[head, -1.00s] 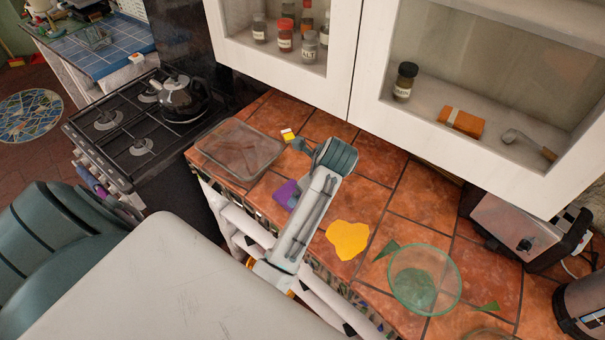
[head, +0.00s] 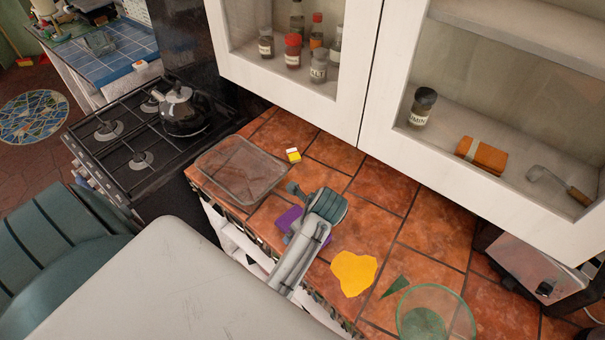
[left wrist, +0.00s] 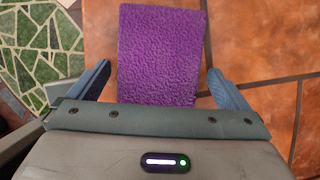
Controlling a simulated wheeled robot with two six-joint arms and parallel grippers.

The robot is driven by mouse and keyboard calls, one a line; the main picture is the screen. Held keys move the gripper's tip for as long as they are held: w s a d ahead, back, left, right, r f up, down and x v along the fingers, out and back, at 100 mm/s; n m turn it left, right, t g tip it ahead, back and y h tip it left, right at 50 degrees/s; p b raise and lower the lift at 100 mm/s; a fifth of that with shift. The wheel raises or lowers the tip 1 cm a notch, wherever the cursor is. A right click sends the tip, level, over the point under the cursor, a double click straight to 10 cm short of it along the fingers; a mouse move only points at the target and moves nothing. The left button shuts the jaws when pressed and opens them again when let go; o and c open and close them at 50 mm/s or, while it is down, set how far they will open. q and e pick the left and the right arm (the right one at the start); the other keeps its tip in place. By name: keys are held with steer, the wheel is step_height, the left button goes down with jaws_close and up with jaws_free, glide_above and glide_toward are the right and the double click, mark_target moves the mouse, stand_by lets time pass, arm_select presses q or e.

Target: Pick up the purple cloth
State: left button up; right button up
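The purple cloth (head: 289,219) lies flat on the terracotta-tiled counter, right of a clear container, partly hidden by my left gripper. In the left wrist view the cloth (left wrist: 162,50) is a rough-textured rectangle. Its near end lies between the two blue-grey fingers as seen from above, with a gap on each side. My left gripper (left wrist: 160,88) is open with nothing held; it also shows over the cloth in the head view (head: 294,212). Its height above the cloth is hard to tell. My right gripper is not in view.
A clear rectangular container (head: 243,170) stands left of the cloth. A small yellow-and-white block (head: 293,155) is behind it. A yellow cloth (head: 354,272), a green piece (head: 395,286) and a glass bowl (head: 436,312) are to the right. White cabinets (head: 364,75) hang above the counter's back.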

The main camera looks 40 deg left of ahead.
arm_select(q)
steer(key=shift+s+d+r, duration=0.15)
steer(key=shift+s, duration=0.05)
steer(key=c, duration=0.9)
steer(key=shift+w+r+b, duration=0.15)
steer(key=shift+r+b, duration=0.15)
steer(key=shift+s+r+b, duration=0.25)
steer(key=shift+r+b, duration=0.15)
steer(key=shift+r, duration=0.25)
steer(key=shift+s+r+b, duration=0.25)
steer(key=shift+r+b, duration=0.15)
steer(key=shift+r, duration=0.2)
steer(key=s+a+r+b, duration=0.1)
steer(key=s+a+b, duration=0.1)
steer(key=s, duration=1.3)
steer(key=shift+r+b, duration=0.4)
steer(key=shift+b, duration=0.5)
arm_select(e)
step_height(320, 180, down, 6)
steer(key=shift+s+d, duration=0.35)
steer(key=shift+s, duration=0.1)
